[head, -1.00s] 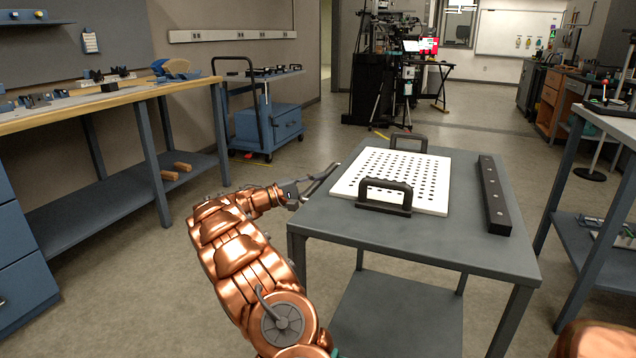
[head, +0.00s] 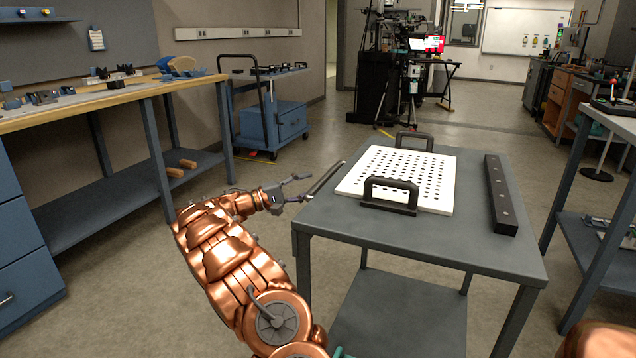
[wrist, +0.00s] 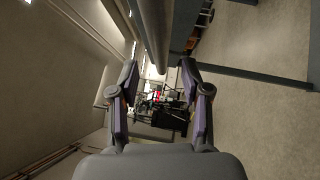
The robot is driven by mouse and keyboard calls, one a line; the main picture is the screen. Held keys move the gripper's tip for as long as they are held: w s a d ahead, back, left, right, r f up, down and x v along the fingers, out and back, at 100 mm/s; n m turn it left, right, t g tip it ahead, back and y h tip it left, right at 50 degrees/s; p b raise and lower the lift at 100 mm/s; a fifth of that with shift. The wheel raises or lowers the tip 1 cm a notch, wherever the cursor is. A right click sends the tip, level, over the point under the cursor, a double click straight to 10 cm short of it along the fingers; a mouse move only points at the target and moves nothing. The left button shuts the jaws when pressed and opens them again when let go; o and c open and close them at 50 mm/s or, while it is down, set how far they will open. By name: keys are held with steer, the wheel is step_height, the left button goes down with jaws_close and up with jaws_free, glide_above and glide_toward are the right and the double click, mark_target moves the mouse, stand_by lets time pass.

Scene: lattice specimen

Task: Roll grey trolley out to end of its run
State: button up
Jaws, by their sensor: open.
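The grey trolley (head: 450,247) is a flat-topped table with a lower shelf, at right of centre in the head view. A dark bar (head: 326,179), which looks like its push handle, sticks out at its left edge. In the wrist view a grey bar (wrist: 152,25) runs down from the top towards the space between the fingers. My gripper (head: 298,188) is open and empty at the trolley's left side. Its fingers (wrist: 160,72) point towards the bar's near end. I cannot tell whether a finger touches the bar.
A white perforated board (head: 400,172) with two black handles and a black bar (head: 500,195) lie on the trolley top. A wooden-topped bench (head: 120,95) stands left, a blue cart (head: 275,122) behind, another table (head: 590,225) right. Floor between bench and trolley is clear.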

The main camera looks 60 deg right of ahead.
steer(key=r+v, duration=0.1)
steer(key=v, duration=0.5)
steer(key=shift+w+a+f, duration=0.25)
steer(key=shift+f, duration=0.25)
steer(key=shift+a+r, duration=0.1)
